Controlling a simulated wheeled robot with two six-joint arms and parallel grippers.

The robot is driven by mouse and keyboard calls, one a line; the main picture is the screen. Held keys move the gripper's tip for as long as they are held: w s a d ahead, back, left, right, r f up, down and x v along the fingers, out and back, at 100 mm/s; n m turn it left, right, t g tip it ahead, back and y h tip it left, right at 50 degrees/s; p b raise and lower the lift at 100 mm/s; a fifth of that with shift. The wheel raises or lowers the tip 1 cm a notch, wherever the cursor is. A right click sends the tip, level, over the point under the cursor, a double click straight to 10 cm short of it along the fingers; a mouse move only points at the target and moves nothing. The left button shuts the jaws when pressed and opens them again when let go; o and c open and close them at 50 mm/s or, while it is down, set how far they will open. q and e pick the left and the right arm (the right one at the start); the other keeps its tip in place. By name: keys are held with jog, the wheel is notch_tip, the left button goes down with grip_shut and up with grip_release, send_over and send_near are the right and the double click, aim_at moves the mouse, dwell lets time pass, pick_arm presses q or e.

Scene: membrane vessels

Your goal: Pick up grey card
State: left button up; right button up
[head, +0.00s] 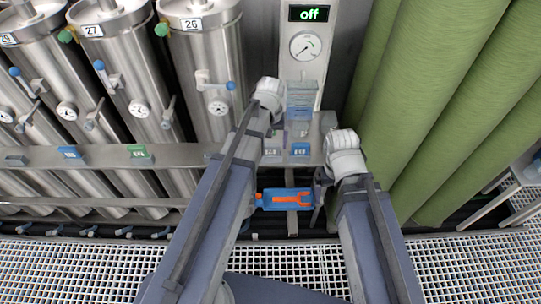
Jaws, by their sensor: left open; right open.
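A small grey card-like piece (15,159) sits on the metal rail at the far left; it may be the grey card, but it is too small to be sure. My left gripper (277,131) is over the shelf below the gauge panel, well to the right of that piece. It is partly hidden by my own arm, and I see nothing held in it. My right gripper (320,188) is open and empty, lower and to the right, beside the blue plate with an orange wrench shape (268,199).
A blue card (70,152) and a green card (139,151) sit along the rail (185,155). Blue-marked pieces (300,149) and a clear holder (301,100) stand near the gauge panel (304,50), which reads "off". Steel vessels (210,60) are left, green cylinders (440,90) right.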

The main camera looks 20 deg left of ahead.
pick_arm(q)
jog(key=shift+f, duration=0.7)
jog(key=shift+r, duration=0.1)
jog(key=c, duration=1.2)
